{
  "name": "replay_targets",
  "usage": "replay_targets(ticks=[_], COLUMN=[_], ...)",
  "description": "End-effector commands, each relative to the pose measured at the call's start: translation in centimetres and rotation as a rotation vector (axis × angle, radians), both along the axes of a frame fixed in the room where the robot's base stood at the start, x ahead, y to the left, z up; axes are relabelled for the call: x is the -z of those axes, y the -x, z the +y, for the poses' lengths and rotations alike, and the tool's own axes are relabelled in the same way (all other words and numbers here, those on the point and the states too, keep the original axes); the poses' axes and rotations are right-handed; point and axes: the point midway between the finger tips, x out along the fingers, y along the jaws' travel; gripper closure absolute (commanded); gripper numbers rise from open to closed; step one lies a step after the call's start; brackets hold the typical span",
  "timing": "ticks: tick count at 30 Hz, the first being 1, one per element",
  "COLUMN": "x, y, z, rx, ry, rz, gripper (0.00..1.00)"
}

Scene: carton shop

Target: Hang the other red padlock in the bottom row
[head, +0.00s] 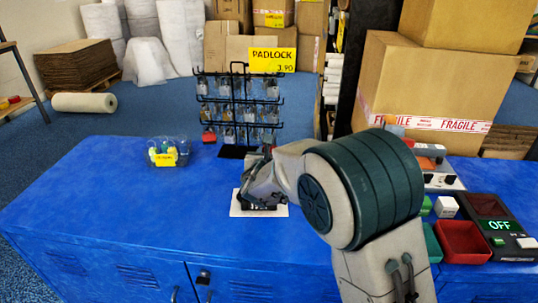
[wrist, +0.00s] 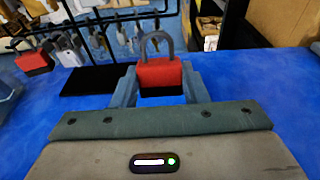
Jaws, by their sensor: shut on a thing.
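My gripper (wrist: 160,88) is shut on a red padlock (wrist: 158,72), which stands upright between the fingers with its grey shackle up. Its lower edge is dark. Another red padlock (wrist: 33,62) hangs at the left end of the rack's bottom row; it also shows in the head view (head: 208,134). The black wire rack (head: 232,92) holds several grey padlocks in rows. The held padlock is in front of the rack, apart from its hooks as far as I can tell.
A yellow PADLOCK price sign (head: 272,60) tops the rack. A clear tub (head: 167,152) of small items stands left on the blue counter (head: 110,200). A white mat (head: 238,209) lies under my gripper. A red tray (head: 462,242) and a scale-like device (head: 495,225) are at right.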

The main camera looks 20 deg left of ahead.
Motion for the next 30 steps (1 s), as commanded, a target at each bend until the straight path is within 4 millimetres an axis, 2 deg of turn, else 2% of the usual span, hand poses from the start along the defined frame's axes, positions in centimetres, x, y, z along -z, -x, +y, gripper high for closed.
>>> replay_targets(ticks=[27,30], x=[0.3,0.9], y=[-5.4,-5.9], z=[1.2,1.4], rx=[0.001,0.001], ry=[0.0,-0.001], rz=[-0.001,-0.002], gripper=[0.78,0.78])
